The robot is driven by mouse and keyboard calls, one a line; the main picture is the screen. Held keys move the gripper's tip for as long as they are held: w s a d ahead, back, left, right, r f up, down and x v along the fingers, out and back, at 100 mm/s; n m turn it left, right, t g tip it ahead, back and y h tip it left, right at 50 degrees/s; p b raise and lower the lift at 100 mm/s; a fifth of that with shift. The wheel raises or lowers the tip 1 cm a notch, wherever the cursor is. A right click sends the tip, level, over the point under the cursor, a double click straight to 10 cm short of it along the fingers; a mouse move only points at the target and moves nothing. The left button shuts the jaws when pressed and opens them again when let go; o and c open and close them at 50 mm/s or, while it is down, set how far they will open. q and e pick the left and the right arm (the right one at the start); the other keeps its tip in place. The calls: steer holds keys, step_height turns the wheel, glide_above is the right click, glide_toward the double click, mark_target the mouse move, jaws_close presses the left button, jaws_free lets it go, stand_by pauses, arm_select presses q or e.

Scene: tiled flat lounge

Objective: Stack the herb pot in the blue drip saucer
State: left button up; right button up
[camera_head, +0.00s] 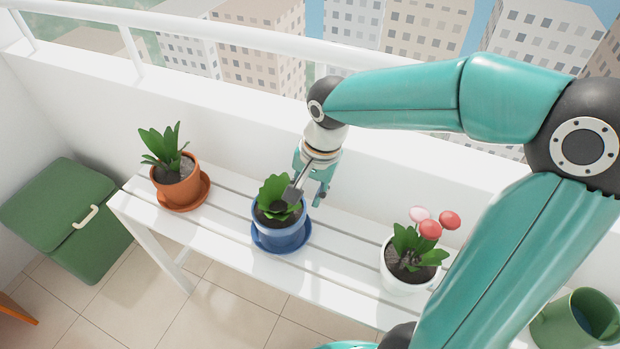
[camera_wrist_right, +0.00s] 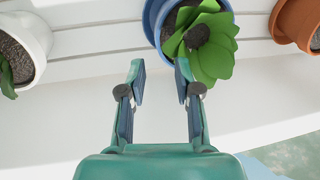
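The herb pot (camera_head: 280,235) is blue, with broad green leaves and dark soil. It stands upright on the white slatted bench, within the blue drip saucer (camera_head: 300,245), whose rim shows around its base. The pot also shows at the top of the right wrist view (camera_wrist_right: 166,30). My right gripper (camera_head: 306,197) is at the pot's back right side, one finger close to the leaves. In the right wrist view its two fingers (camera_wrist_right: 160,70) are apart with nothing between them; one finger overlaps the pot's edge in the picture. My left gripper is not in view.
A terracotta pot (camera_head: 175,186) in its saucer stands left on the bench (camera_head: 225,255). A white pot (camera_head: 402,275) with red-capped flowers stands right. A white wall and railing (camera_head: 230,35) run behind. A green box (camera_head: 60,215) is at left, a green container (camera_head: 560,325) at lower right.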

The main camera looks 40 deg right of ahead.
steer(key=shift+s+d+r, duration=0.1)
steer(key=shift+s+r, duration=0.05)
steer(key=shift+r, duration=0.6)
steer(key=shift+s+r, duration=0.1)
steer(key=shift+r, duration=0.65)
